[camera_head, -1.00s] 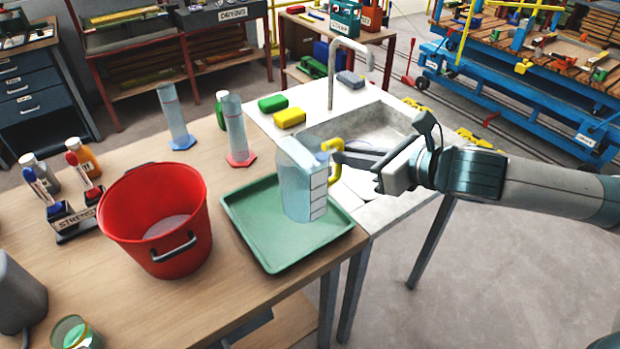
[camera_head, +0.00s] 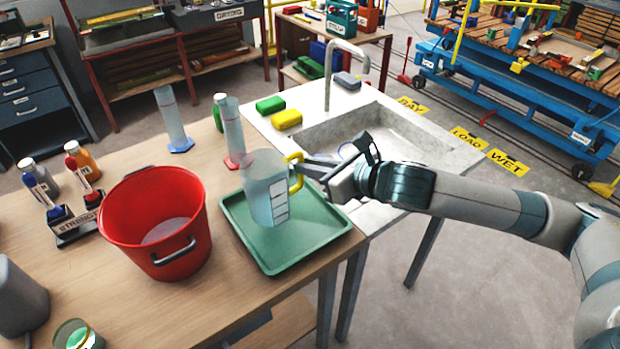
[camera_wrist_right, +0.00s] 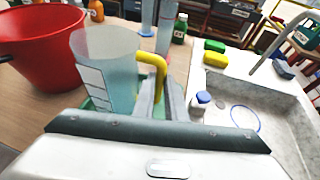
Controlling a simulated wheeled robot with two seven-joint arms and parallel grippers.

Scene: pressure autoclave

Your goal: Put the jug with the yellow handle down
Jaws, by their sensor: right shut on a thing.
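The clear jug (camera_head: 266,190) with a yellow handle (camera_head: 295,172) is over the green tray (camera_head: 300,248) in the head view, upright or nearly so. I cannot tell for sure whether its base touches the tray. My right gripper (camera_head: 306,170) comes in from the right and is shut on the yellow handle. In the right wrist view the jug (camera_wrist_right: 108,68) stands left of the fingers, with its handle (camera_wrist_right: 155,66) between them. My left gripper is not in view.
A red bucket (camera_head: 150,205) stands left of the tray. Measuring cylinders, one with a red base (camera_head: 232,130), stand behind it. The sink (camera_head: 345,125) lies to the right, with green and yellow sponges (camera_head: 287,119) on its edge. The table's front edge is near the tray.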

